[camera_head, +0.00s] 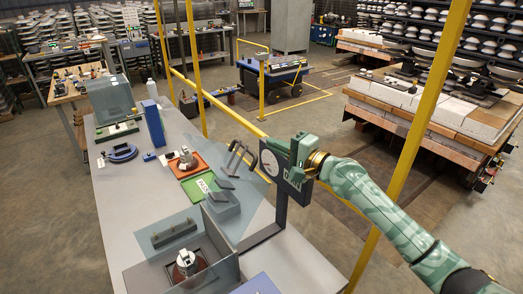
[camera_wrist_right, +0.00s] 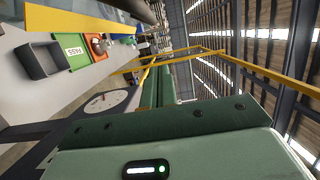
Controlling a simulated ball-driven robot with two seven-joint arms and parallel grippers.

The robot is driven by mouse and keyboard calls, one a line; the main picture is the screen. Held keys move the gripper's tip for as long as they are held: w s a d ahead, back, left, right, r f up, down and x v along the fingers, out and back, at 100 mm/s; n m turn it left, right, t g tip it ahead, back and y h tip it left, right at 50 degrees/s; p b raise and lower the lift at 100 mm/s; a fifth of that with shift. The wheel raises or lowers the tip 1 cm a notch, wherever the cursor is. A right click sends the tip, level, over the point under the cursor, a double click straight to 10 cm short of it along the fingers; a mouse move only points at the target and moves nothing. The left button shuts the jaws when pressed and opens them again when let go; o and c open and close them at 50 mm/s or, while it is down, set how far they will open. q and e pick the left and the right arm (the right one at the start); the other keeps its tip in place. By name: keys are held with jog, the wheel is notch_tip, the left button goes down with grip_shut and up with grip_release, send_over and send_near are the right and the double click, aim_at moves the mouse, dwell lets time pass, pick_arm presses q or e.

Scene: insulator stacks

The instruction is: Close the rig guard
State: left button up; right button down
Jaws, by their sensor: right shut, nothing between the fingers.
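The test rig stands at the near end of the grey bench, with grey walls (camera_head: 221,243) and a metal and white fitting (camera_head: 186,262) inside. Clear guard panels show around it; one slanted clear panel (camera_head: 256,212) stands at its right side, and I cannot tell exactly how far the guard is open. A dark post carries a plate with a white dial (camera_head: 270,163), also seen in the right wrist view (camera_wrist_right: 104,102). My right gripper (camera_head: 287,152) is shut and empty, beside or in front of this dial plate; contact is unclear. My left gripper is out of view.
A grey tray (camera_head: 222,207), a green PASS pad (camera_head: 199,187) and a red pad (camera_head: 187,165) lie on the bench behind the rig. A blue upright box (camera_head: 153,123) stands farther back. Yellow posts (camera_head: 408,140) and rails bound the area right of the bench.

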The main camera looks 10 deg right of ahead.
jog(key=a+p, duration=0.1)
jog(key=a, duration=0.1)
jog(key=s+a+p, duration=0.1)
jog(key=a, duration=0.1)
dwell(0.3)
